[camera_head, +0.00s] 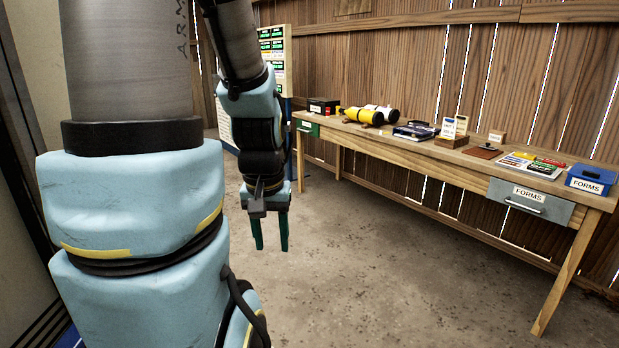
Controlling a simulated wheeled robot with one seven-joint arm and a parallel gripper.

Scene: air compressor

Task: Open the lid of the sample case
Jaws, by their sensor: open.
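My gripper (271,247) hangs down left of the picture's middle, above the concrete floor. Its two dark green fingers are apart with nothing between them. It is well away from the long wooden bench on the right. No thing on the bench can be read as a sample case. A small black box (322,106) with a label stands at the bench's far left end and looks shut. A flat dark blue case or book (412,131) lies near the bench's middle. A blue box (591,179) labelled FORMS stands at the right end.
The wooden bench (440,154) runs along the plank wall. It bears yellow and white cylinders (366,115), small signs (453,131) and papers (530,165). A grey FORMS drawer (530,199) is under its right end. The floor (390,270) before it is clear.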

